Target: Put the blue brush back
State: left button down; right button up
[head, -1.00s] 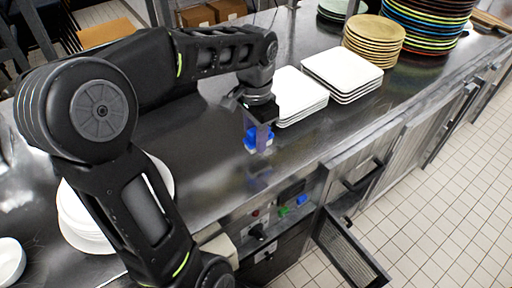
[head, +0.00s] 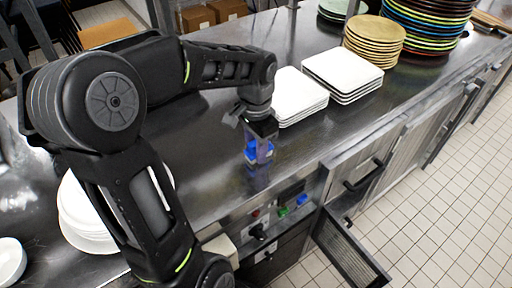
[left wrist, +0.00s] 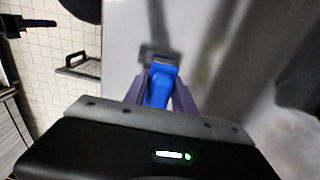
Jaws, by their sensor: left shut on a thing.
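The blue brush (head: 252,150) is at my left gripper (head: 259,150), over the steel counter near its front edge. In the left wrist view the blue brush (left wrist: 158,86) sits between the two fingers of my left gripper (left wrist: 160,92), which is shut on it. A grey part shows at the brush's far end. In the head view the fingers hide part of the brush, and I cannot tell whether it touches the counter. My right gripper is not in view.
White square plates (head: 298,97) stand in stacks just right of the gripper. Round white plates (head: 76,207) are at the left, partly behind my arm. Tan plates (head: 373,42) and dark plates are farther back. A mesh door (head: 348,250) hangs open below the counter front.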

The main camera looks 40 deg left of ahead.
pick_arm(q)
jog(key=c, duration=1)
grip_release()
jog(key=shift+r, duration=0.1)
notch_tip(320, 180, up, 12)
jog(key=shift+p, duration=0.4)
